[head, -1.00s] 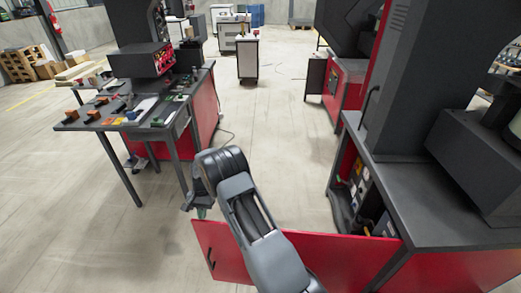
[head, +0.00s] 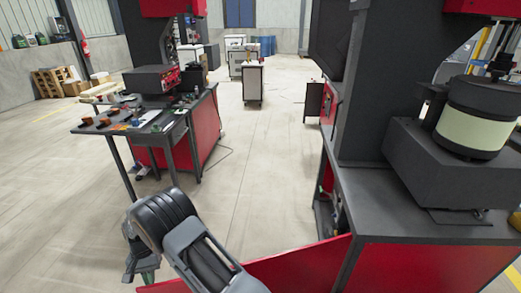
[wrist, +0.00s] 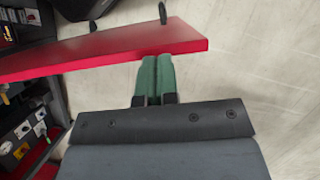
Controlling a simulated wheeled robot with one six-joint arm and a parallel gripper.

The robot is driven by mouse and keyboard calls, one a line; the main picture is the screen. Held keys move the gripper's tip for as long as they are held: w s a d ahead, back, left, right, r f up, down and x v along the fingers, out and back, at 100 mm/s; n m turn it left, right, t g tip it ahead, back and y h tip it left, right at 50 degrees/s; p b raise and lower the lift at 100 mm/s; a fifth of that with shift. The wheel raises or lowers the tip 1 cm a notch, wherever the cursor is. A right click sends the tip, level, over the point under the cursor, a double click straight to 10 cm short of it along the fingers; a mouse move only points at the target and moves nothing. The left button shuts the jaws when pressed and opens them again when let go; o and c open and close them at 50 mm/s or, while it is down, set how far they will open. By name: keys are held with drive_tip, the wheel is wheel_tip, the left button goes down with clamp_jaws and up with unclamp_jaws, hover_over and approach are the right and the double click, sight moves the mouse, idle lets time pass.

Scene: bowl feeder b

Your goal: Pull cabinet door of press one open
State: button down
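The red cabinet door (head: 300,268) of the near press (head: 420,215) stands swung out from the cabinet, at the bottom of the head view. In the wrist view the door (wrist: 110,52) crosses the upper left, with dark handle posts on its far side. My gripper (wrist: 157,62) has its green fingers side by side with nothing seen between them. Their tips are at the door's near edge, on the side away from the handle; whether they touch is unclear. In the head view my gripper (head: 148,272) is at the lower left, partly hidden.
Cabinet shelves with small boxes (wrist: 32,125) show at the left of the wrist view. Another press table (head: 150,120) with loose parts stands at the left of the head view. The floor aisle between is clear.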

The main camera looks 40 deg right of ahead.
drive_tip(key=shift+s+a, duration=0.3)
drive_tip(key=shift+s, duration=0.25)
drive_tip(key=shift+s+a, duration=0.3)
drive_tip(key=shift+s, duration=0.2)
